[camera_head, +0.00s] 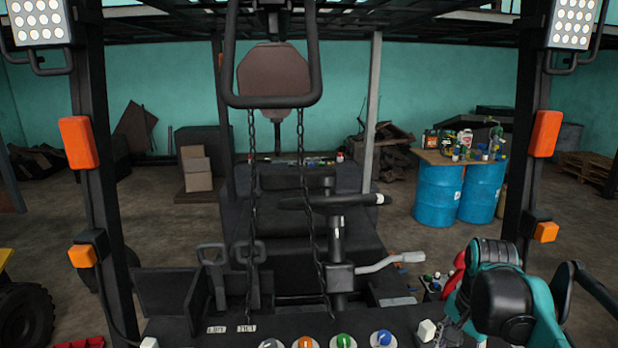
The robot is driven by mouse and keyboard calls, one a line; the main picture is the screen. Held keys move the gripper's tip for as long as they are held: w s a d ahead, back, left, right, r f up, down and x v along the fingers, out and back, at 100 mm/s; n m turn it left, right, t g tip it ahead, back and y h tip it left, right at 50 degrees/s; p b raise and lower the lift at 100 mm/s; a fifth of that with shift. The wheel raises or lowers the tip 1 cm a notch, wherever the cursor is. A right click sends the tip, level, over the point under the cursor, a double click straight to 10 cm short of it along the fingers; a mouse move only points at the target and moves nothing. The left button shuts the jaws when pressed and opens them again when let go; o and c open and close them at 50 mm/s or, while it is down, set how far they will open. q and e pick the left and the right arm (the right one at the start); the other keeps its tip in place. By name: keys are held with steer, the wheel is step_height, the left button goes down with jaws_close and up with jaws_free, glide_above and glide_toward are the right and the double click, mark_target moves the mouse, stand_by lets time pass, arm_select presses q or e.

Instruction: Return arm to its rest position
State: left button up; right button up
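My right arm (505,297), teal and black, is bent at the lower right, beside the right end of the forklift's dark front panel (215,312). Dark parts at its lower left look like my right gripper (456,328). They are small and partly covered by the arm, so I cannot tell whether the fingers are open or shut, or whether they touch the panel. No held object is visible. My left arm and gripper are not in view.
Grey, orange (306,343), green (344,341) and blue (382,339) knobs line the panel's lower edge. The steering wheel (310,203) and a light-handled lever (390,262) stand behind. Dark posts flank the cab. Blue barrels (437,195) carry a cluttered tabletop at the right.

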steer(key=s+a+f+n+t+b, duration=0.2)
steer(key=s+a+f+n+b, duration=0.1)
steer(key=f+b, duration=0.6)
steer(key=s+a+f+n+t+b, duration=0.2)
steer(key=f+b, duration=0.8)
steer(key=f, duration=0.7)
steer(key=s+a+f+n+t+b, duration=0.2)
steer(key=s+a+f+n+b, duration=0.2)
steer(key=f+b, duration=0.6)
step_height(320, 180, down, 4)
steer(key=a+n, duration=0.2)
steer(key=n, duration=0.1)
steer(key=shift+s+a+r+t, duration=0.25)
steer(key=shift+t, duration=0.05)
